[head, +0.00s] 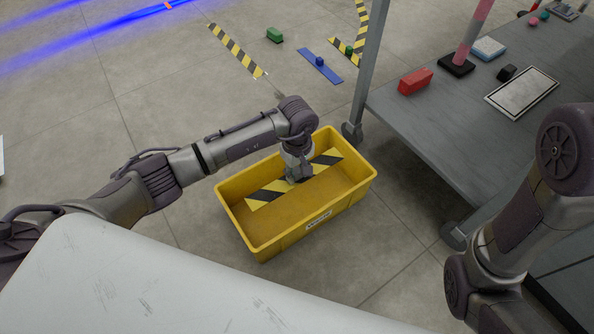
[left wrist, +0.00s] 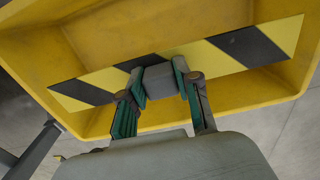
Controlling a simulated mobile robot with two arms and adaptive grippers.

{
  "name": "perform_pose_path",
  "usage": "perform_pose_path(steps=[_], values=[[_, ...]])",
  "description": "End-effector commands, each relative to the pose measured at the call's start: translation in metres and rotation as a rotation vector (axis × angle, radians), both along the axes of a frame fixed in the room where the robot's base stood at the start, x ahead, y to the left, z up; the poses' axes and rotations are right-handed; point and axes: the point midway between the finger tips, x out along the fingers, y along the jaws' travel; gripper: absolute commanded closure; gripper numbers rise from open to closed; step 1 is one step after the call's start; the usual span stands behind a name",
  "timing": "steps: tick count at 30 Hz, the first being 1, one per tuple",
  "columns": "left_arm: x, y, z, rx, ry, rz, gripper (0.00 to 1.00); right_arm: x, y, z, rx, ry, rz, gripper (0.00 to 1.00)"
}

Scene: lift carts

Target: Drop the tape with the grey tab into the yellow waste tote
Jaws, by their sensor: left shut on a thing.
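The yellow-and-black striped tape (head: 268,193) is at the yellow waste tote (head: 262,245), within its outline in the head view. My left gripper (head: 298,179) points down over the middle of the tote. In the left wrist view the left gripper (left wrist: 165,84) is shut on the grey tab (left wrist: 160,77), with the striped tape (left wrist: 255,46) stretching out to both sides. The tote (left wrist: 110,32) shows behind it. I cannot tell how far the tape is above the tote's floor. My right arm is at the right, its gripper out of view.
A grey cart (head: 400,108) stands right of the tote, with a red block (head: 415,81) and a framed plate (head: 522,92) on it. Another striped strip (head: 238,51), a green block (head: 274,35) and a blue strip (head: 320,67) lie on the floor beyond. Floor left of the tote is clear.

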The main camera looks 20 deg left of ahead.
Motion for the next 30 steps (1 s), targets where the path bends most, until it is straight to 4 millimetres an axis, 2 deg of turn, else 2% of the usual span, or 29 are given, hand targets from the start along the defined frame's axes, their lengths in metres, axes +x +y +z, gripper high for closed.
perform_pose_path(steps=[1, 2, 6, 15, 19, 23, 30], values=[[0.000, 0.000, 0.000, 0.000, 0.000, 0.000, 1.00, 0.000, 0.000, 0.000, 0.000, 0.000, 0.000, 0.60], [0.000, 0.000, 0.000, 0.000, 0.000, 0.000, 0.63, 0.000, 0.000, 0.000, 0.000, 0.000, 0.000, 0.60], [0.000, 0.000, 0.000, 0.000, 0.000, 0.000, 0.39, 0.000, 0.000, 0.000, 0.000, 0.000, 0.000, 0.60], [0.000, 0.000, 0.001, 0.000, 0.000, 0.000, 0.38, 0.000, 0.000, 0.000, 0.001, 0.001, 0.000, 0.60], [0.001, 0.000, 0.010, -0.001, -0.002, -0.001, 0.38, 0.000, 0.000, 0.000, 0.001, 0.001, 0.000, 0.60], [0.001, 0.001, 0.032, 0.000, -0.004, -0.001, 0.38, 0.000, 0.000, 0.000, 0.001, 0.001, 0.000, 0.60], [0.001, 0.000, 0.084, 0.000, -0.005, -0.001, 0.38, 0.000, 0.000, 0.000, 0.001, 0.000, 0.000, 0.60]])
